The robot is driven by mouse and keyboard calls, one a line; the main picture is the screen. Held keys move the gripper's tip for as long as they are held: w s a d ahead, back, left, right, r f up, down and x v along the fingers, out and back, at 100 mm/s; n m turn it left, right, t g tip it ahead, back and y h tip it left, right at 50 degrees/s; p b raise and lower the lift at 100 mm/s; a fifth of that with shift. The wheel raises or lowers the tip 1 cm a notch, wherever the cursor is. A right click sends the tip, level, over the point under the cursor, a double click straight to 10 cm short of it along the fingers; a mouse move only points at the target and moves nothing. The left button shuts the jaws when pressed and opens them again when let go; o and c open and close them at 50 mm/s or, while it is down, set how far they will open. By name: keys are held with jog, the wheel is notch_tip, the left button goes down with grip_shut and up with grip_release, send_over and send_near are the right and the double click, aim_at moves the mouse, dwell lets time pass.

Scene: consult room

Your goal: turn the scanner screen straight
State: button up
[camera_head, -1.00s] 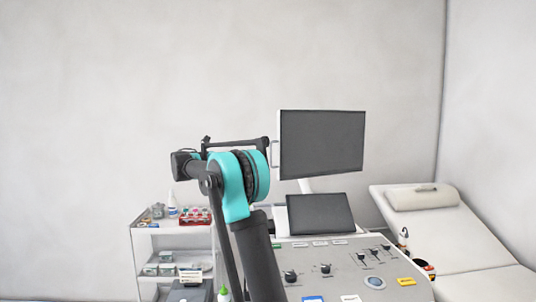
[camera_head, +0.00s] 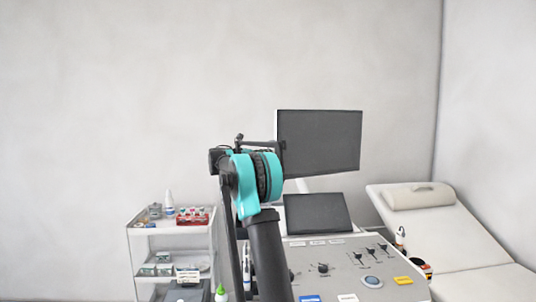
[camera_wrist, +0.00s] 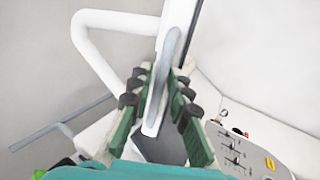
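The scanner screen (camera_head: 319,140) is a dark panel on a white support above the console, its face angled in the head view. Its left edge carries a pale handle (camera_wrist: 163,82), seen close up in the wrist view. My gripper (camera_wrist: 162,75) has its green-padded fingers on either side of this handle, and gaps show between pads and bar, so it looks open around it. In the head view my gripper (camera_head: 279,150) is at the screen's left edge, largely hidden by my wrist. The screen's edge (camera_wrist: 192,35) runs up beside the handle.
The console (camera_head: 345,262) with knobs and a lower dark panel (camera_head: 318,213) stands below the screen. A white bent tube (camera_wrist: 95,42) is close left of my fingers. A trolley (camera_head: 140,236) with bottles stands left, an exam couch (camera_head: 465,240) right.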

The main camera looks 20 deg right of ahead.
jog(key=shift+d, duration=0.15)
jog(key=shift+c, duration=0.5)
grip_shut()
jog(key=shift+w, duration=0.15)
jog(key=w+a, duration=0.2)
jog(key=w, duration=0.7)
jog(key=shift+w+a, duration=0.15)
jog(key=shift+a, duration=0.15)
jog(key=shift+o, duration=0.5)
grip_release()
